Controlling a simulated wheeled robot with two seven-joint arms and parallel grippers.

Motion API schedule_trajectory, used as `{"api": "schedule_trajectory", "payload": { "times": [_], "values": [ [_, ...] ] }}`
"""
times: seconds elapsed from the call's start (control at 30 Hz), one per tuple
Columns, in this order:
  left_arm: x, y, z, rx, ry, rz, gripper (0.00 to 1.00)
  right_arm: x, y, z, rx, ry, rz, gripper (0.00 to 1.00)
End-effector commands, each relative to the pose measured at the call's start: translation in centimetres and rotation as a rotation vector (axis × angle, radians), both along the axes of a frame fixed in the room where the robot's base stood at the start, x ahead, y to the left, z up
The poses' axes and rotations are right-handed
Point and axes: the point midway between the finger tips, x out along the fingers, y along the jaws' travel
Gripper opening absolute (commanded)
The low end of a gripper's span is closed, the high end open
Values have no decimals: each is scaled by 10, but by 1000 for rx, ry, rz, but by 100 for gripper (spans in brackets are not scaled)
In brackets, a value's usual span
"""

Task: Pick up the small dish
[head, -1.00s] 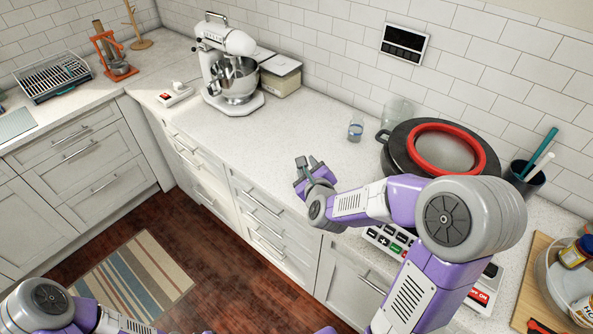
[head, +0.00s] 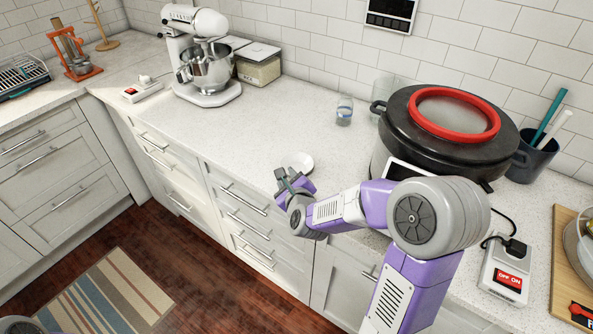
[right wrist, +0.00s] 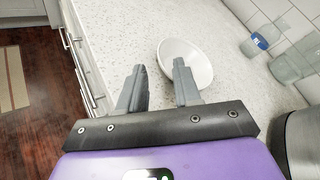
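The small dish (head: 301,162) is round and white and lies on the counter near its front edge. In the right wrist view the dish (right wrist: 188,58) is ahead of the right finger, which covers its near rim. My right gripper (head: 291,177) is just in front of the dish in the head view. In the right wrist view the gripper (right wrist: 158,80) has its two grey fingers apart with nothing between them. I cannot tell whether a finger touches the dish. My left gripper is out of view.
A glass (head: 344,111) stands behind the dish. A dark cooker (head: 392,118) with a red ring stands to the right. A stand mixer (head: 208,62) is at the back left. The counter (head: 262,128) between them is clear.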

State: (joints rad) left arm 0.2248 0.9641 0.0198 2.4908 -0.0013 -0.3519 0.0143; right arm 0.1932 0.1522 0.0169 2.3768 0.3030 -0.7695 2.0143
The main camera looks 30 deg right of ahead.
Motion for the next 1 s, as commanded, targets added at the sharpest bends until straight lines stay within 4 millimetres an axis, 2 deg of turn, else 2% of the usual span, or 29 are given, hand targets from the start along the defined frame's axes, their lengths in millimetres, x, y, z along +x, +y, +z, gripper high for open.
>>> {"api": "schedule_trajectory", "payload": {
  "times": [0.4, 0.67, 0.9, 1.0],
  "values": [
    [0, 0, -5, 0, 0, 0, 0, 49, -16, -18, 0, 1, 1, 33],
    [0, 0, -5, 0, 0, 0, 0, 51, -17, -18, 0, 1, 1, 33],
    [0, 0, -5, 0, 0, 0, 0, 51, -17, -18, 0, 1, 1, 0],
    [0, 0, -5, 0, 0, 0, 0, 51, -17, -18, 0, 1, 2, 0]
  ]
}}
